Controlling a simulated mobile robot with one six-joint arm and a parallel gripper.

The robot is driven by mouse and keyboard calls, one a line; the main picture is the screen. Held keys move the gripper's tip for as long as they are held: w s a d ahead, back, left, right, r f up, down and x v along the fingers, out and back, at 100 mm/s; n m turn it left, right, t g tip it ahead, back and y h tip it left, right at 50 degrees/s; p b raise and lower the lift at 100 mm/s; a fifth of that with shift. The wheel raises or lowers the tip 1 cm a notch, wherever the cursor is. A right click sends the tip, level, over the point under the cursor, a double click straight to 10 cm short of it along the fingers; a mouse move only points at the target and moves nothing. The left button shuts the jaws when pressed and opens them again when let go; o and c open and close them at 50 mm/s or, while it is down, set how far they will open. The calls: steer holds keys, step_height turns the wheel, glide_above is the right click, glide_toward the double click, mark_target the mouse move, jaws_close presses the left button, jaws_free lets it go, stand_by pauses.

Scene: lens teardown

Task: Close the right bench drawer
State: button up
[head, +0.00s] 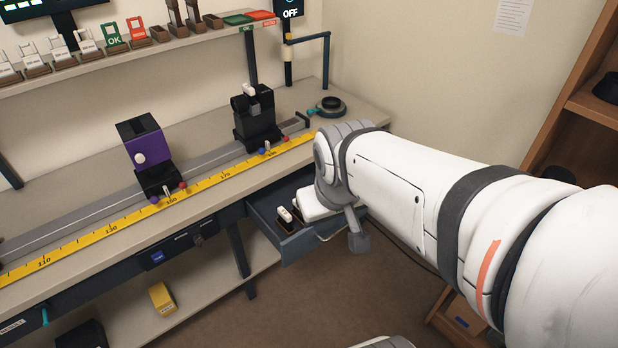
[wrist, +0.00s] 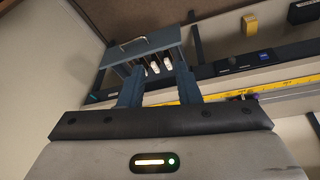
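The right bench drawer (head: 298,247) is pulled out from under the bench's right end in the head view. Small white-topped items lie in it. In the wrist view the drawer front (wrist: 146,46) shows upper left, with its pale bar handle (wrist: 132,43). My gripper (wrist: 158,78) has its two fingers apart with nothing visible held between them. The fingers overlap the drawer in that view; I cannot tell whether they touch it. In the head view my arm's end is over the drawer's right side and hides part of it.
The bench (head: 75,175) carries a rail with a yellow scale (head: 110,230), a purple box (head: 143,143) and a black mount (head: 257,120). A yellow block (head: 162,299) sits on the lower shelf. A wooden shelf (head: 565,105) stands right. Floor before the drawer is clear.

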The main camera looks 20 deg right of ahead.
steer(key=w+d+f+n+t+h+b, duration=0.3)
steer(key=w+d+f+n+t+b, duration=0.15)
steer(key=w+d+f+b, duration=0.75)
steer(key=n+t+y+b, duration=0.3)
steer(key=n+t+b, duration=0.2)
steer(key=n+b, duration=0.75)
glide_above(339, 230)
steer(key=s+d+b, duration=0.1)
steer(key=s+d, duration=0.2)
steer(key=s, duration=0.2)
step_height(339, 230, down, 18)
steer(key=m, duration=0.2)
step_height(339, 230, down, 10)
steer(key=s+n+t+y+b, duration=0.1)
steer(key=n+y+b, duration=0.5)
steer(key=n+b, duration=0.15)
steer(key=shift+m, duration=0.45)
steer(key=x, duration=0.2)
steer(key=b+x, duration=0.1)
steer(key=x, duration=0.1)
steer(key=r+x, duration=0.1)
steer(key=x, duration=0.1)
steer(key=shift+w+a+f, duration=0.15)
steer(key=shift+w+a, duration=0.1)
steer(key=shift+a, duration=0.25)
steer(key=shift+c, duration=0.3)
jaws_close()
